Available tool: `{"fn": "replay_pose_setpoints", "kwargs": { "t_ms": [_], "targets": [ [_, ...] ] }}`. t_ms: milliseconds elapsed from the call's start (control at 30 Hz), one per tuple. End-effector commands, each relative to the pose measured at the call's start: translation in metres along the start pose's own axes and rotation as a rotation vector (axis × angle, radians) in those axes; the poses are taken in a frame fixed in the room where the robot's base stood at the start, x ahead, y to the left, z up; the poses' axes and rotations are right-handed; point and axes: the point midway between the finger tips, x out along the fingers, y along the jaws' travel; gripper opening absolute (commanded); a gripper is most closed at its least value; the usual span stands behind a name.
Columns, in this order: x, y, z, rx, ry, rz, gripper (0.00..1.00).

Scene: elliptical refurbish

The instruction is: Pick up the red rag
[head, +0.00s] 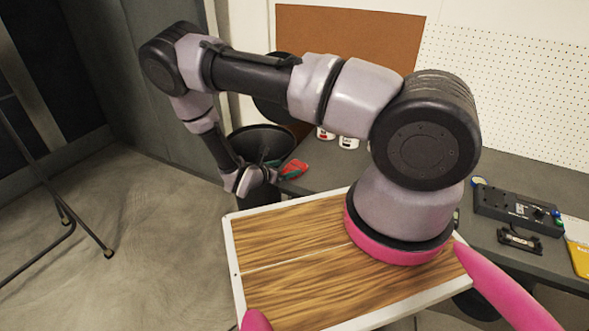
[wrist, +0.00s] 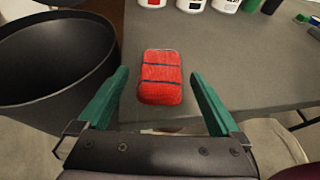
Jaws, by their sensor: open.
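The red rag (wrist: 161,78) is a folded red bundle with dark bands. It lies on the grey table near its edge, between and ahead of my gripper's green fingers in the wrist view. My gripper (wrist: 160,92) is open, with one finger on each side of the rag and apart from it. In the head view the rag (head: 295,169) shows as a small red patch beside my gripper (head: 276,168), partly hidden by it.
A black bin (wrist: 58,55) stands left of the table (wrist: 225,75). White containers (wrist: 194,5) stand behind the rag, with dark green items farther right. In the head view a black device (head: 518,208) and a yellow item (head: 579,255) lie at the table's right.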

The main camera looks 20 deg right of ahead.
Motion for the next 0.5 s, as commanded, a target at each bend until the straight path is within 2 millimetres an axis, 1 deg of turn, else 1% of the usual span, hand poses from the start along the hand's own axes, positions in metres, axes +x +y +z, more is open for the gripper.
{"fn": "replay_pose_setpoints", "kwargs": {
  "t_ms": [300, 400, 500],
  "targets": [
    [0.043, -0.003, -0.003, 0.002, 0.000, -0.003, 1.00],
    [0.048, -0.002, -0.003, 0.001, 0.000, -0.002, 1.00],
    [0.048, -0.002, -0.003, 0.001, 0.000, -0.001, 1.00]
  ]
}}
